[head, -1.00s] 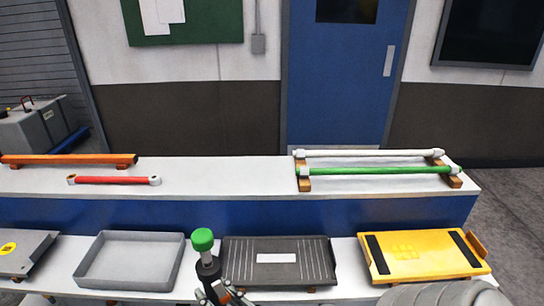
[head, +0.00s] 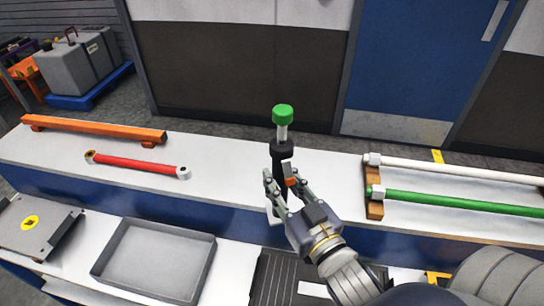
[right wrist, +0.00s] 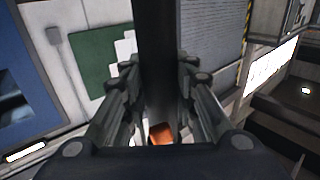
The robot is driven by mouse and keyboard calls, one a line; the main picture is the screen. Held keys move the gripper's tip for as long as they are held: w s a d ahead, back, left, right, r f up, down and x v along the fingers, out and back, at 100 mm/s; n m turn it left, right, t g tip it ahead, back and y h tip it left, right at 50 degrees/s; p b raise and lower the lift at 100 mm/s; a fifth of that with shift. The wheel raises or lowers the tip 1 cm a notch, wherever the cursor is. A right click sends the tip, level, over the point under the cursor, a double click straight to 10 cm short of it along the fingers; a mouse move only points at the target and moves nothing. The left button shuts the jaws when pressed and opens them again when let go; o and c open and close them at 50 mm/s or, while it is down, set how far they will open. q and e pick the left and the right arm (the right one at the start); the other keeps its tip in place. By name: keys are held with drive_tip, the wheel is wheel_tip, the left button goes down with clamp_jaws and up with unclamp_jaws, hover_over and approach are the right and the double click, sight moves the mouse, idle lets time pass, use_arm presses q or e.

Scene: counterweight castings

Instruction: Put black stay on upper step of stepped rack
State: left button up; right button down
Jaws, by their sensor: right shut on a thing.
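The black stay (head: 281,150) is a black cylinder with a pale rod and a green end. My right gripper (head: 283,181) is shut around its black body and holds it upright in the head view. In the right wrist view its dark shaft (right wrist: 157,60) runs up between the fingers. The stepped rack has a white upper step (head: 228,165), a blue riser and a white lower step (head: 236,250). The stay appears in front of the upper step's middle; its lower end is partly hidden by the gripper. My left gripper is not in view.
An orange bar (head: 95,129) and a red rod (head: 138,165) lie on the upper step's left. White (head: 450,168) and green (head: 450,203) rods rest on wooden supports at right. Bare room lies between. A grey tray (head: 155,262) and dark ribbed plate (head: 275,282) sit below.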

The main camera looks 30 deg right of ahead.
use_arm(q)
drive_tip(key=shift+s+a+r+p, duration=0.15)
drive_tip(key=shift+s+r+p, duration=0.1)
drive_tip(key=shift+p, duration=0.45)
use_arm(e)
drive_tip(key=w+d+f, duration=0.2)
drive_tip(key=w+d, duration=0.1)
drive_tip(key=w, duration=0.3)
drive_tip(key=w+d+f, duration=0.2)
drive_tip(key=w+d, duration=0.1)
drive_tip(key=w, duration=0.3)
drive_tip(key=shift+f, duration=0.4)
drive_tip(key=shift+f, duration=0.2)
drive_tip(key=c, duration=1.3)
unclamp_jaws()
drive_tip(key=shift+r, duration=0.15)
